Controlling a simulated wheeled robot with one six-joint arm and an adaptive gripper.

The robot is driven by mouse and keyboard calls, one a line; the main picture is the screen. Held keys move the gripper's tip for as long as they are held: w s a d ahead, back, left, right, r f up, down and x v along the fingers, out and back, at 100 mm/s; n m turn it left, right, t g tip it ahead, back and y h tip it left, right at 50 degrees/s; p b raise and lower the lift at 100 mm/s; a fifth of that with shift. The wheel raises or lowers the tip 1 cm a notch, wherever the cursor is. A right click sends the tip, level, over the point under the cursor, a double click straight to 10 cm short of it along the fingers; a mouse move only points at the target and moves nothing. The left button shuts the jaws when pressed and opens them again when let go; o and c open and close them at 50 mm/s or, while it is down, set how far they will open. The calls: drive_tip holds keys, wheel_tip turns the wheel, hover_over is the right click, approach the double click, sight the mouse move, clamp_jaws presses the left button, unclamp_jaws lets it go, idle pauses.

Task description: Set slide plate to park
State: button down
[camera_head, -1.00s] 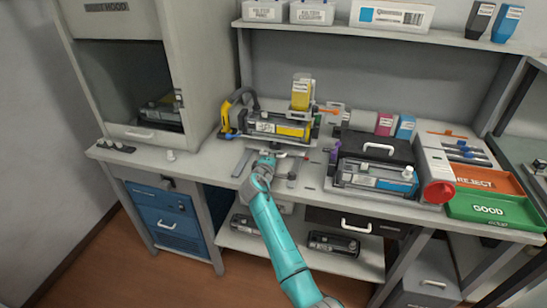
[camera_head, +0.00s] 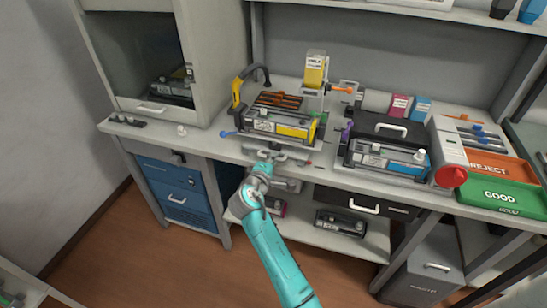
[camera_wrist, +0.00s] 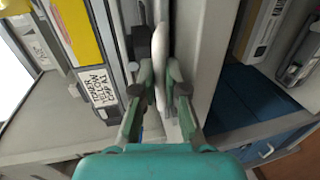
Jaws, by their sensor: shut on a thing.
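A filling fixture (camera_head: 278,128) with a yellow-labelled cartridge stands on the left of the bench. Orange slats (camera_head: 278,100) show on its top. A pale grey plate (camera_head: 276,157) lies along the fixture's front, near the bench edge; I take it for the slide plate. My gripper (camera_head: 264,170) reaches it from the front, below the cartridge. In the wrist view my gripper (camera_wrist: 160,75) is closed on a narrow grey part between its fingers. The cartridge's label (camera_wrist: 98,88) is left of the fingers.
A yellow bottle (camera_head: 316,68) stands behind the fixture, and a yellow lever (camera_head: 243,86) rises at its left. A black station (camera_head: 385,140) with a red knob stands to the right. REJECT (camera_head: 520,167) and GOOD (camera_head: 505,198) trays lie at far right. Blue drawers (camera_head: 178,190) are below left.

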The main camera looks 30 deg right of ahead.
drive_tip(key=c, duration=1.5)
unclamp_jaws()
drive_tip(key=shift+a, duration=0.25)
drive_tip(key=shift+s, duration=0.1)
drive_tip(key=v, duration=1.2)
drive_tip(key=shift+f, duration=0.1)
